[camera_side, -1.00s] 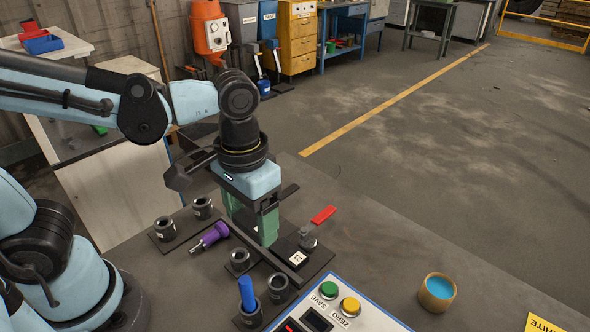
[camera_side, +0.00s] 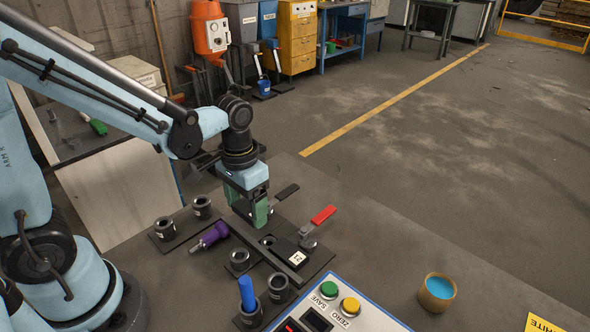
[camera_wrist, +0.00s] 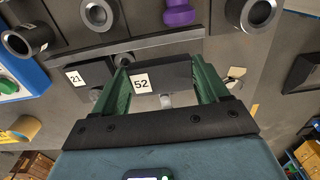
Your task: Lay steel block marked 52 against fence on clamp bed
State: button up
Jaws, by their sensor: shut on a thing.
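The steel block marked 52 (camera_wrist: 172,76) is a dark block with a white label. In the wrist view it sits between the green fingers of my gripper (camera_wrist: 160,84), which are shut on it. In the side view my gripper (camera_side: 249,214) is at the back end of the clamp bed (camera_side: 318,262), and its near finger hides most of the block. The fence (camera_side: 272,256) is a long dark bar along the bed. It also shows in the wrist view (camera_wrist: 140,47), just beyond the held block. I cannot tell whether the block touches it or the bed.
A block marked 21 (camera_side: 287,250) lies on the bed beside the fence. Clamps with a red handle (camera_side: 322,215) and a black handle (camera_side: 287,191) stand along the bed. Several dark sockets, a purple-handled tool (camera_side: 211,237) and a button panel (camera_side: 345,312) are near.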

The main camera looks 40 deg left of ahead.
aim_at(246, 210)
jog(key=shift+f, duration=1.85)
jog(key=o, duration=1.4)
jog(key=shift+f, duration=0.1)
notch_tip(246, 210, up, 12)
jog(key=shift+r, duration=0.1)
jog(key=t, duration=0.2)
jog(key=s+a+t, duration=0.1)
jog(key=t, duration=0.1)
jog(key=r+t, duration=0.1)
jog(key=t, duration=0.2)
jog(key=shift+s+a, duration=0.25)
jog(key=shift+s, duration=0.1)
